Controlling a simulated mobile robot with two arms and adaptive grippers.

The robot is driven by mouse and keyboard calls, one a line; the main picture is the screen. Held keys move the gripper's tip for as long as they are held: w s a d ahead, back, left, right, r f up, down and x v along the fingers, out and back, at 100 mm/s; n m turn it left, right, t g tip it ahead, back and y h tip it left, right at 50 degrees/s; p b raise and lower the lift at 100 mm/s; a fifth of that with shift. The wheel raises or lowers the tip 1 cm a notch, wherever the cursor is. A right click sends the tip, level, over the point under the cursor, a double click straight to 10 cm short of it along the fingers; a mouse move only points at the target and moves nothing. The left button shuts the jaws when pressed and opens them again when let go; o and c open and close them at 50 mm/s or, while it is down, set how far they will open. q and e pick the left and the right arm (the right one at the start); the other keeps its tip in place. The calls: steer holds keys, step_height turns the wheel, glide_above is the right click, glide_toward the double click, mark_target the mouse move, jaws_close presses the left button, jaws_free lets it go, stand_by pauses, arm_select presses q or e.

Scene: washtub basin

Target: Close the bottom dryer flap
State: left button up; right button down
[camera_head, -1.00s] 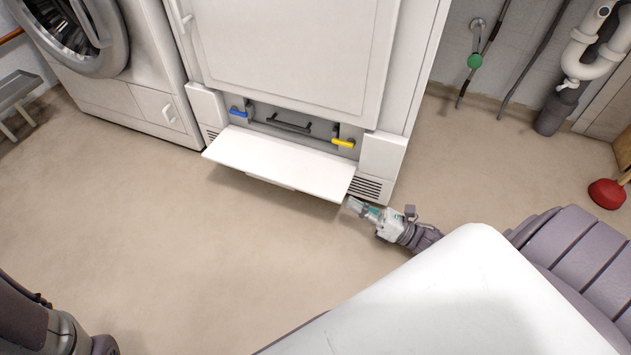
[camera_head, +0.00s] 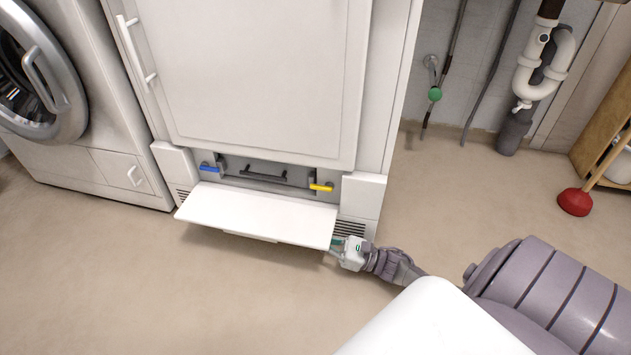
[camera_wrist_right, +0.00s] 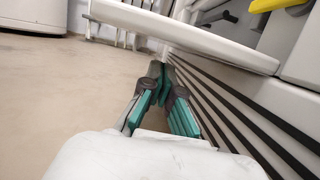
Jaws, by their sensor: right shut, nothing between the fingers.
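The bottom dryer flap (camera_head: 258,213) is a white panel hanging open at the foot of the white dryer (camera_head: 258,80), sticking out nearly level. Behind it the opening shows a blue latch (camera_head: 209,169), a dark handle (camera_head: 264,174) and a yellow latch (camera_head: 321,187). My right gripper (camera_head: 338,249) is low at the flap's right end, beside the vent grille. In the right wrist view the fingers (camera_wrist_right: 165,85) are together and empty, beneath the flap's edge (camera_wrist_right: 185,33). I cannot tell whether they touch it. My left gripper is not in view.
A washing machine (camera_head: 85,110) stands left of the dryer. A red plunger (camera_head: 574,202) and white drain pipes (camera_head: 540,75) are at the right. The floor (camera_head: 150,290) in front of the flap is clear.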

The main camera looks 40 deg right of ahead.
steer(key=b+x, duration=0.2)
steer(key=x, duration=0.4)
steer(key=shift+w+a, duration=0.2)
steer(key=shift+w, duration=0.15)
steer(key=shift+r, duration=0.15)
